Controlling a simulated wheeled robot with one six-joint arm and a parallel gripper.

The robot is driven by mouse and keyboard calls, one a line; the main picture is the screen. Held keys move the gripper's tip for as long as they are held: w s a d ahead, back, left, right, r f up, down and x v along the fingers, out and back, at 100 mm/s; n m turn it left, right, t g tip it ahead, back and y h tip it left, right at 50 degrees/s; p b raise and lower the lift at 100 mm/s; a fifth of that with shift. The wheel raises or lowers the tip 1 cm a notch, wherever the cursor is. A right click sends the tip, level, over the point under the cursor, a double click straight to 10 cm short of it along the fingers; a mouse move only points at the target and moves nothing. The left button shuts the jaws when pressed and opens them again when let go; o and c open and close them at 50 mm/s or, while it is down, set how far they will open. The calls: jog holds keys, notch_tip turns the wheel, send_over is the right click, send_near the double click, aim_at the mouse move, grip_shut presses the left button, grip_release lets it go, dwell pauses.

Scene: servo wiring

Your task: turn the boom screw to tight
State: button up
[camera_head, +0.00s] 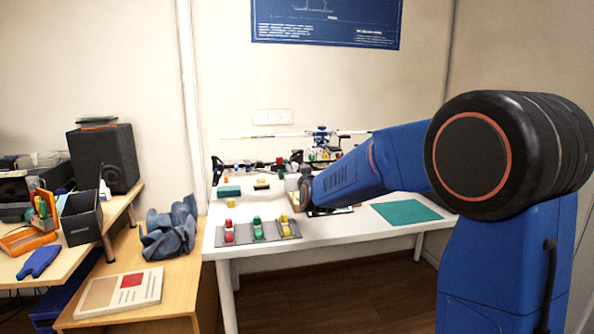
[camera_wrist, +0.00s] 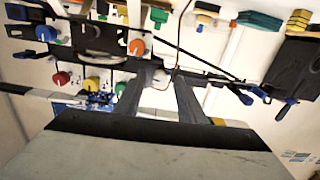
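In the wrist view the two dark fingers of my gripper (camera_wrist: 164,74) reach towards a dark model frame (camera_wrist: 95,38), with a gap between the tips and nothing clearly held. Coloured knobs with white pointer marks sit around the frame: orange (camera_wrist: 137,46), red (camera_wrist: 61,79), green (camera_wrist: 160,17) and blue (camera_wrist: 46,33). I cannot tell which one is the boom screw, or whether a fingertip touches anything. In the head view my gripper (camera_head: 304,184) is over the white table, and my arm hides part of the model behind it.
The white table (camera_head: 330,228) carries a grey tray (camera_head: 242,238) with red, green and yellow pieces, a teal mat (camera_head: 407,212) at right and a teal block (camera_head: 229,191) at left. In the wrist view a thin cable (camera_wrist: 182,32) runs near the fingertips.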

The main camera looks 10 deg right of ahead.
grip_shut()
dwell(0.3)
jog(key=m, duration=0.7)
jog(key=shift+m, duration=0.3)
jog(key=m, duration=0.4)
jog(key=shift+m, duration=2.2)
